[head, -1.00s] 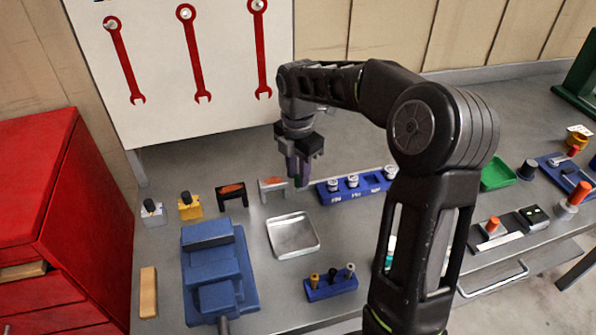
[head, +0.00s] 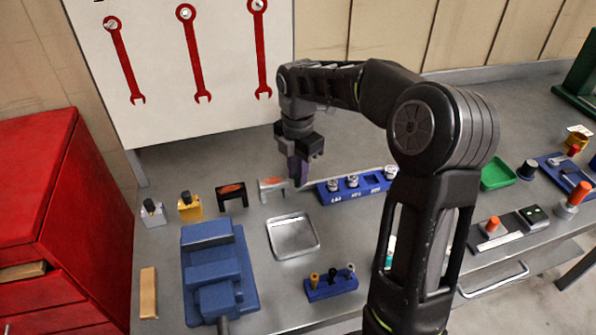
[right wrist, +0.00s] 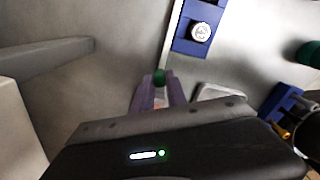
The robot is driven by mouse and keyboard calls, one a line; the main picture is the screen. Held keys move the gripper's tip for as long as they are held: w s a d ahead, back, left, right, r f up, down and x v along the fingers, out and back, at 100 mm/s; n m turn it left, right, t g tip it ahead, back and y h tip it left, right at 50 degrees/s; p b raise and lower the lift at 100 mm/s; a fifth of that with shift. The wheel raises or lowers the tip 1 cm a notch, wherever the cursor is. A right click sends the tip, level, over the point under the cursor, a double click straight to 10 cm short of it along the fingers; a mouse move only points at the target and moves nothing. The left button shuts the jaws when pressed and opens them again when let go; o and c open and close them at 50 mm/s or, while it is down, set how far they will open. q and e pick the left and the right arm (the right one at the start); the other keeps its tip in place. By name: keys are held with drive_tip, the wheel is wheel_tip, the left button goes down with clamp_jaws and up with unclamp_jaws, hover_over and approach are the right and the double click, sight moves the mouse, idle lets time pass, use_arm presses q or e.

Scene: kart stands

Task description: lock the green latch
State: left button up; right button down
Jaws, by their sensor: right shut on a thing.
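My right gripper (head: 299,178) is low over the bench, between the silver-grey stand and the blue rack. In the right wrist view its two purple fingers (right wrist: 160,98) are shut on a small green piece (right wrist: 160,77), which looks like the green latch. A pale bar (right wrist: 171,40) runs from beside it along the blue rack; I cannot tell if they are joined. In the head view the fingers hide the green piece, so its lock position cannot be told. My left gripper is not in view.
The blue rack (head: 354,192) with several silver parts is just right of the gripper. The silver-grey stand (head: 272,189) and black stand (head: 232,196) are to its left. A metal tray (head: 293,236) lies in front. The bench behind is clear.

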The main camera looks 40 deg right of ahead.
sight(310, 183)
idle(0.4)
drive_tip(key=shift+s+d, duration=0.25)
drive_tip(key=shift+d, duration=0.5)
drive_tip(key=shift+s+d, duration=0.25)
drive_tip(key=shift+d, duration=0.45)
drive_tip(key=c, duration=1.3)
unclamp_jaws()
drive_tip(key=shift+d, duration=0.1)
drive_tip(key=shift+c, duration=0.2)
drive_tip(key=shift+r, duration=0.1)
wheel_tip(310, 183, up, 8)
drive_tip(key=shift+f, duration=0.2)
